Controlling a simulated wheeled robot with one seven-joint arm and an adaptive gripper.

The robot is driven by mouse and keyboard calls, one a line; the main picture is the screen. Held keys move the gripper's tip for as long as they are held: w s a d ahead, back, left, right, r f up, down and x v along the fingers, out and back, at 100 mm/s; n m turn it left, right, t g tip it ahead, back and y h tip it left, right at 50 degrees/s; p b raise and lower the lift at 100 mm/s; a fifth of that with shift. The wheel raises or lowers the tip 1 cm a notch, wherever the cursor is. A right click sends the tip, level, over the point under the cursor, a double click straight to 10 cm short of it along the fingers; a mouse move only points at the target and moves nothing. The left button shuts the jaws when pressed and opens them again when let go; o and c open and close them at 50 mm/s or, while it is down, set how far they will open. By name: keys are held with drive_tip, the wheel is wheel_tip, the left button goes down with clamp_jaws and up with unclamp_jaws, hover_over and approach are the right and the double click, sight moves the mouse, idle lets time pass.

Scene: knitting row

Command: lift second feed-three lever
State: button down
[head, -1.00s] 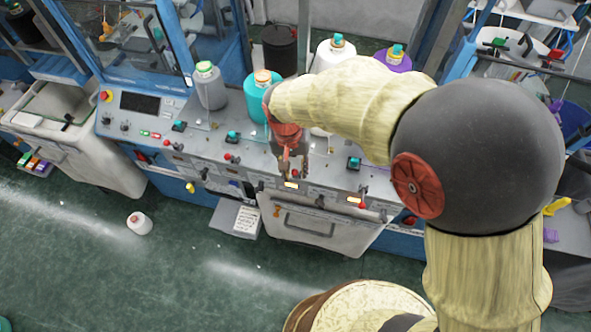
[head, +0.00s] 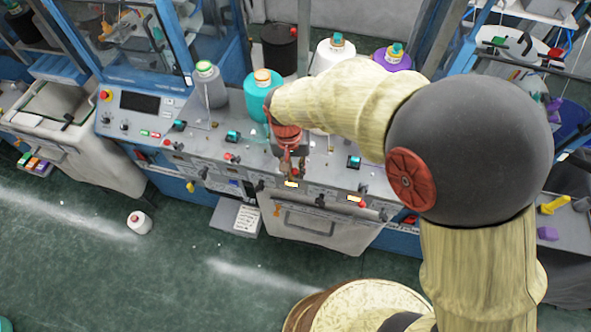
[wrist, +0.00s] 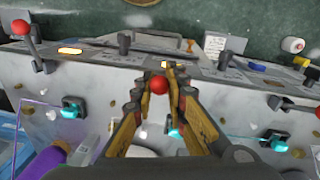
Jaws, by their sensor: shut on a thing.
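My gripper (head: 290,168) reaches down over the front control panel (head: 255,150) of the knitting machine. In the wrist view my gripper (wrist: 160,88) is shut on a lever with a round red knob (wrist: 159,85), its two yellowish fingers on either side of the knob. The lever's stem is mostly hidden. Another red-knobbed lever (wrist: 20,28) stands at the upper left of the wrist view, and it also shows right of my gripper in the head view (head: 362,203). A further red knob (wrist: 318,113) is at the wrist view's right edge.
Yarn cones stand behind the panel, among them a teal cone (head: 263,95) and a grey cone (head: 210,88). Teal-topped switches (head: 232,136) and dark levers (head: 260,186) are close by. A small white cone (head: 139,222) is on the open green floor.

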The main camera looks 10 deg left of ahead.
drive_tip(key=shift+r, duration=0.1)
idle(0.5)
drive_tip(key=shift+w+r+g+p, duration=0.15)
drive_tip(key=shift+w+g+p, duration=0.1)
drive_tip(key=shift+g+p, duration=0.35)
drive_tip(key=shift+w+g+p, duration=0.3)
drive_tip(key=shift+g+p, duration=0.35)
drive_tip(key=shift+g, duration=0.05)
drive_tip(key=c, duration=2)
unclamp_jaws()
drive_tip(key=shift+o, duration=0.4)
drive_tip(key=d+v, duration=0.1)
drive_tip(key=v, duration=1.1)
drive_tip(key=shift+a, duration=0.4)
